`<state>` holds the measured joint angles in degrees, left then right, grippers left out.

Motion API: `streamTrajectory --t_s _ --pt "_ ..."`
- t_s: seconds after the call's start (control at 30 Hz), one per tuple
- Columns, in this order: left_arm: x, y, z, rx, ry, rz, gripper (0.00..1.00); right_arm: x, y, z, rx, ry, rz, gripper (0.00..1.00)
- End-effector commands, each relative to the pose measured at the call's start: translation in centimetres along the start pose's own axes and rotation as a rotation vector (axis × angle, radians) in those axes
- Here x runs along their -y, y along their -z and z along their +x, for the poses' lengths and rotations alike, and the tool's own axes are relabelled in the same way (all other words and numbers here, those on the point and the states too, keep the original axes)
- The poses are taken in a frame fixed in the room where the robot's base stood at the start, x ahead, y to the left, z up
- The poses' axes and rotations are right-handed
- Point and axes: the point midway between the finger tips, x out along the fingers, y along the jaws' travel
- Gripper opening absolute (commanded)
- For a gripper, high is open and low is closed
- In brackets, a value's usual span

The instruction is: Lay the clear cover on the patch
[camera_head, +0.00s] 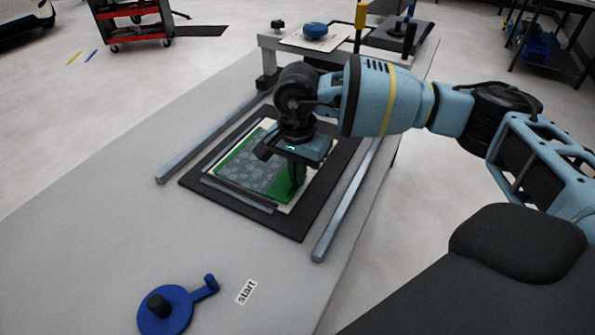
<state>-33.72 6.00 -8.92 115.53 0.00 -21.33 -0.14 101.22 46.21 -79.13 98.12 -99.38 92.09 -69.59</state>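A green patch (230,162) lies on a pale sheet on a dark mat (222,203) in the middle of the table. A greyish, patterned area (256,172) covers much of the green; I cannot tell whether this is the clear cover or part of the patch. My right gripper (293,172) points down over the right part of the patch and hides some of it. Its fingers are too dark and small to tell whether they are open or hold anything. My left gripper is not in view.
Metal rails (214,138) (347,201) flank the mat. A raised stand (268,42) at the back holds a sheet with a blue round knob (314,30). The table's left side is clear.

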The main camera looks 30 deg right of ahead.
Motion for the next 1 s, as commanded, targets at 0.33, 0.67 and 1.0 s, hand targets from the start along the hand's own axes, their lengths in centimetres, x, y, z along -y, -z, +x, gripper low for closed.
streamTrajectory --t_s 0.33,0.67,1.0 --pt "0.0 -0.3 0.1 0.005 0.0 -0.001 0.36 0.0 0.0 0.4 0.001 -0.001 0.0 0.11" --pt "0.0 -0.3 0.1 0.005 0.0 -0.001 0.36 0.0 0.0 0.3 0.0 -0.001 0.0 0.26" --pt "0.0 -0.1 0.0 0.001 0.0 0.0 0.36 0.1 0.0 -2.7 0.0 0.004 0.0 0.26"
